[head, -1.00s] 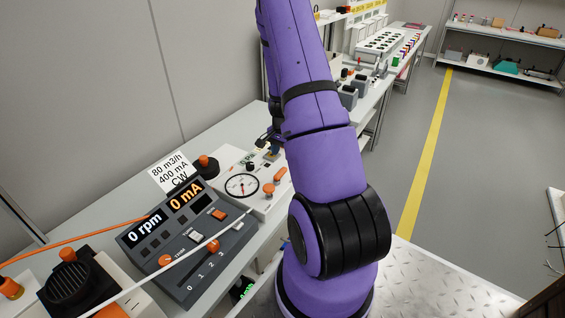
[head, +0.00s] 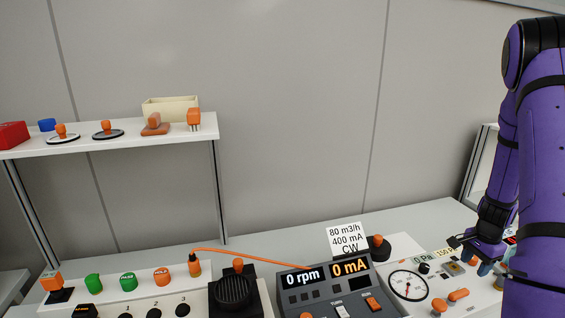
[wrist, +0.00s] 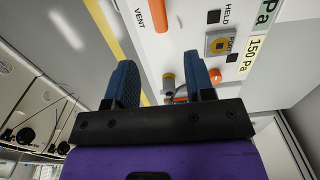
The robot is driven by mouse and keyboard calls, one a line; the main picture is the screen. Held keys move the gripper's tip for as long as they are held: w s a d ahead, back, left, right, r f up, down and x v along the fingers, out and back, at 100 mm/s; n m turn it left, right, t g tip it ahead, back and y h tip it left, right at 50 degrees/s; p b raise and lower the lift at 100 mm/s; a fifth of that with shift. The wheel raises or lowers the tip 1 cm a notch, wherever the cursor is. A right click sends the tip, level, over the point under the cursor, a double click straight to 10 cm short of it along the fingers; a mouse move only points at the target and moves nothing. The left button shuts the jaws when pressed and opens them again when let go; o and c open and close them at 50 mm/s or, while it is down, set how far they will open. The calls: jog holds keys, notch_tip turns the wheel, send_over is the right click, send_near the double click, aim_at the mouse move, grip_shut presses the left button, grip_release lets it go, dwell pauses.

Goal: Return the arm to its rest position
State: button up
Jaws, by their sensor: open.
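My purple arm (head: 543,190) stands at the right edge of the head view, its forearm hanging down towards the bench. My gripper (head: 474,254) is at its lower end, pointing down-left near the white gauge panel (head: 440,290). In the wrist view my gripper (wrist: 162,72) shows two dark blue fingers spread apart with nothing held between them. The panel, with its VENT and HELD labels and a 150 Pa tag (wrist: 258,50), lies beyond the fingers. The exact gap between gripper and panel cannot be told.
A dark console (head: 330,290) reading 0 rpm and 0 mA stands left of the panel, with a label card (head: 347,240) behind it. An orange cable (head: 250,256) runs to its left. A shelf (head: 110,139) with small parts is at upper left.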

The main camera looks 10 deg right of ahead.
jog(key=w+a+r+n+t, duration=0.1)
jog(key=a+r+n, duration=0.3)
jog(key=a+r, duration=0.7)
jog(key=w+a+r+n+t, duration=0.15)
jog(key=a+r+n, duration=0.25)
jog(key=a+r, duration=0.65)
jog(key=s+a+r+n+t, duration=0.1)
jog(key=s+a+r+n, duration=0.3)
jog(key=s, duration=0.5)
jog(key=s+a+r+n+t, duration=0.1)
jog(key=s+a+r+n, duration=0.4)
jog(key=s+a+r, duration=0.4)
jog(key=shift+s+r+t, duration=0.35)
jog(key=shift+s+r, duration=0.05)
jog(key=shift+r, duration=0.35)
